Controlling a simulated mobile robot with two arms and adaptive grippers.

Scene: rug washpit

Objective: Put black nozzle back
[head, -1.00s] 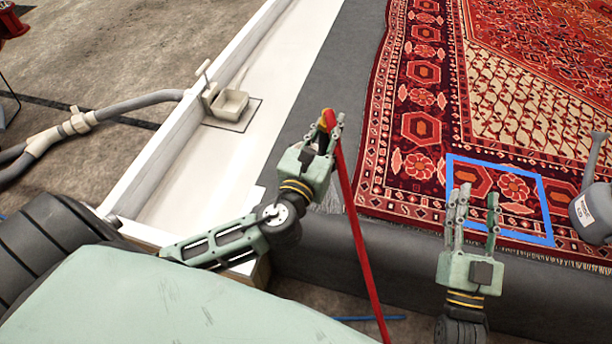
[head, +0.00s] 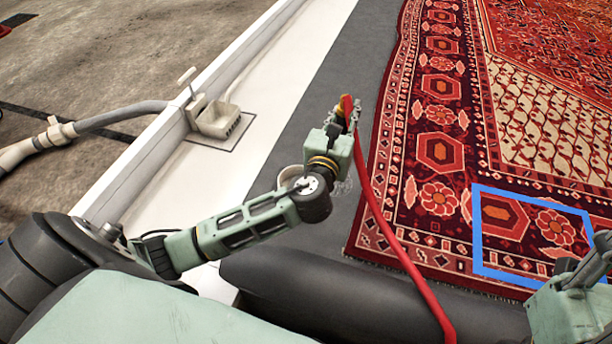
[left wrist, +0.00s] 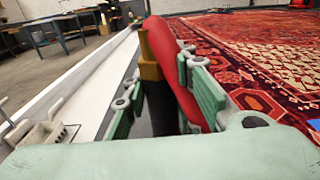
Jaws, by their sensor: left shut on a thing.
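My left gripper (head: 343,112) is shut on the black nozzle, over the grey strip between the white gutter and the rug. In the left wrist view the black nozzle (left wrist: 160,108) is dark between the green finger pads, with a brass fitting (left wrist: 149,62) above it. The red hose (head: 385,225) bends over at the fitting and runs down past the gripper to the bottom edge; it also shows in the left wrist view (left wrist: 178,75). The nozzle's tip is hidden. My right gripper (head: 582,268) is at the lower right, partly cut off, its jaws unclear.
The patterned rug (head: 440,185) fills the right, with a blue square outline (head: 477,238) on it. A white gutter (head: 285,100) runs along the left, with a beige box fitting (head: 218,120) and grey hose (head: 120,113). A dark roll (head: 440,290) lies in front of the rug.

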